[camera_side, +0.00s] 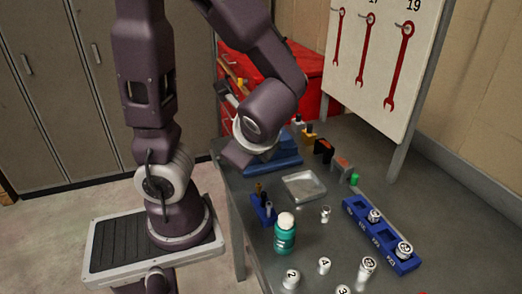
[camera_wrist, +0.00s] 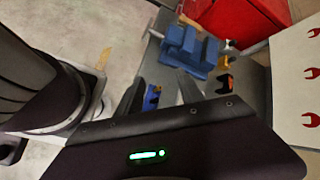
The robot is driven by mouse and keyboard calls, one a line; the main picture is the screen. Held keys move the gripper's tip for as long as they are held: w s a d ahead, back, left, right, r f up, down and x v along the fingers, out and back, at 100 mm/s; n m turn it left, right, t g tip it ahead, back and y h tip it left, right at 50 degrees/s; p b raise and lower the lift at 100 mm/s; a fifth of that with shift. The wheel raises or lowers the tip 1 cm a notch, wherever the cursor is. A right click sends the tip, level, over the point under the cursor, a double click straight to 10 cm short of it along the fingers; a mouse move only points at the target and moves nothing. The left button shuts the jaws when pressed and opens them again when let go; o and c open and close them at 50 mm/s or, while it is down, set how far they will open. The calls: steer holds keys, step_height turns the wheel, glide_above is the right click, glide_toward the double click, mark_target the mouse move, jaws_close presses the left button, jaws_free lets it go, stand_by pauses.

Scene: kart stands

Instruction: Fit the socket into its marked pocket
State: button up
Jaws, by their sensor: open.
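A blue socket rail (camera_side: 359,223) with labelled pockets lies on the right of the grey bench in the side view. One socket (camera_side: 374,215) stands near its middle and another socket (camera_side: 404,249) at its near end. Several loose silver sockets with numbered white tops stand in front, among them one marked 4 (camera_side: 324,265), one marked 2 (camera_side: 291,279) and a taller one (camera_side: 366,268). A small socket (camera_side: 325,213) stands left of the rail. I cannot tell which socket is meant. My gripper (camera_wrist: 160,77) is open and empty in the wrist view, away from the sockets.
A green bottle (camera_side: 284,238), a small blue tool holder (camera_side: 264,210) and a shallow metal tray (camera_side: 304,187) stand left of the rail. A blue vise (camera_side: 283,160) is at the back, before a red cabinet (camera_side: 307,75). A wrench board (camera_side: 385,60) rises behind the bench.

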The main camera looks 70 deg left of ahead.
steer(key=s+d+r+n+t+h, duration=0.1)
steer(key=d+r+n+t+h, duration=0.3)
steer(key=n, duration=0.7)
steer(key=d+r+h, duration=0.2)
steer(key=d+h, duration=0.2)
steer(key=d, duration=0.1)
steer(key=shift+d+r+h, duration=0.35)
steer(key=shift+r+h, duration=0.05)
